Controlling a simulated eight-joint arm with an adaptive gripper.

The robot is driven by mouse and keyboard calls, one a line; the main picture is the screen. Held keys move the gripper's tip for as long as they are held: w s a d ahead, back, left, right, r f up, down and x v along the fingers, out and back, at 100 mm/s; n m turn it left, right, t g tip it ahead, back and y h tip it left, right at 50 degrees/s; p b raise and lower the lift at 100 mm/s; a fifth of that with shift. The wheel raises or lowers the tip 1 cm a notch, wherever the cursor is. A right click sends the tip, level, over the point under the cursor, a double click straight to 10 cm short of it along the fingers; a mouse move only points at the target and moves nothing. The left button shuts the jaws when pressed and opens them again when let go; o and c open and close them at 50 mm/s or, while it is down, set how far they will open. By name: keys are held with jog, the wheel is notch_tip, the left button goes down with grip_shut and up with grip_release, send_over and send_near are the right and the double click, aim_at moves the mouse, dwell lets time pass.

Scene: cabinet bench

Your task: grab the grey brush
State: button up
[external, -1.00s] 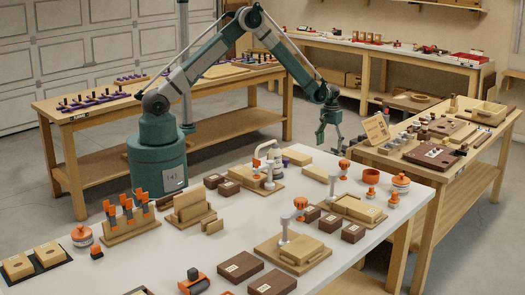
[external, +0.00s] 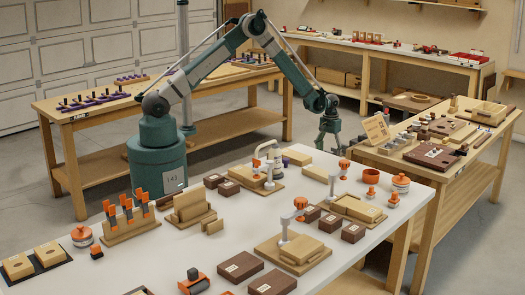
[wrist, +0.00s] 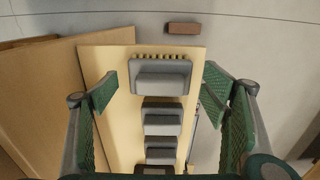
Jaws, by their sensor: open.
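My gripper (external: 328,143) hangs from the arm just left of the right-hand bench, beyond the white table. In the wrist view my gripper (wrist: 160,88) is open and empty, one green-padded finger at each side. Between and below the fingers a pale board carries several grey blocks in a row. The largest grey block (wrist: 162,77), with a toothed tan edge along its top, lies between the fingertips and may be the grey brush; I cannot tell for sure. No contact with it shows. I cannot pick out the brush in the external view.
A tilted wooden panel (external: 377,129) stands at the left end of the right-hand bench, close to my gripper. The bench (external: 437,190) is crowded with blocks and trays. The white table (external: 200,250) holds brown boxes and orange-topped tools. A brown block (wrist: 184,28) lies beyond the pale board.

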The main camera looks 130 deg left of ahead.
jog(key=c, duration=1)
jog(key=shift+r, duration=0.2)
jog(key=shift+r+p, duration=0.7)
jog(key=shift+r, duration=4.15)
